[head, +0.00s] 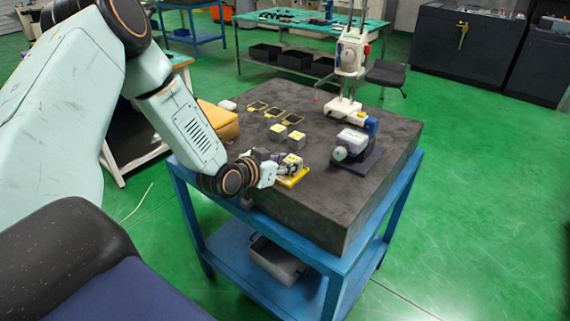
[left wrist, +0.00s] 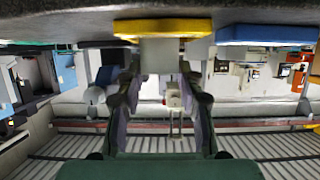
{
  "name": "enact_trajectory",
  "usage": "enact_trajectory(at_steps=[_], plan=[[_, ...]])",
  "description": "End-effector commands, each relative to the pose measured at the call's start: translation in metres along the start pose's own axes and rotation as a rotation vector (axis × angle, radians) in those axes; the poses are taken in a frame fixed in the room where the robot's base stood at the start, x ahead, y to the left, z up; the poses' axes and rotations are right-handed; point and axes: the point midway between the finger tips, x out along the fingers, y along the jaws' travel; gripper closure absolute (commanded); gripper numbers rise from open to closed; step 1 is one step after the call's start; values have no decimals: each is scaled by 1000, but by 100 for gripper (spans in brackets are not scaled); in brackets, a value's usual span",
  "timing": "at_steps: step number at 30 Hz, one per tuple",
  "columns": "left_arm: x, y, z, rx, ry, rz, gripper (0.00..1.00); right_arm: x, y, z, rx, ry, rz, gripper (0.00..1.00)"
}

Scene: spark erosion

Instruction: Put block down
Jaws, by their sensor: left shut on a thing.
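My left gripper (head: 282,169) reaches in over the near edge of the dark stone slab (head: 330,215). It is shut on a pale block (head: 293,160), whose yellow-marked top shows in the head view. A flat yellow plate (head: 294,179) lies under the block. In the left wrist view, which is upside down, the block (left wrist: 160,56) sits between the two fingers, against or very near the yellow plate (left wrist: 163,27). I cannot tell whether it rests on the plate. My right gripper is not in view.
Two pale blocks (head: 297,137) stand behind, near several dark yellow-edged squares (head: 275,112). A yellow-brown case (head: 219,121) is at left. The slab's near right is clear.

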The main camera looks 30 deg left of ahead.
Motion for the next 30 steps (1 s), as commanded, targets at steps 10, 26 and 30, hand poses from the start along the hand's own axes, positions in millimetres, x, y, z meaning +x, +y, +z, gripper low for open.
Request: enact_trajectory(at_steps=[10,26,30], plan=[[1,-1,3,-1,0,-1,60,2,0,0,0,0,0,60],[0,-1,2,-1,-1,-1,40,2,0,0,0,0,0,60],[-5,-2,-2,-4,-2,-2,40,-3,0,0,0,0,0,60]])
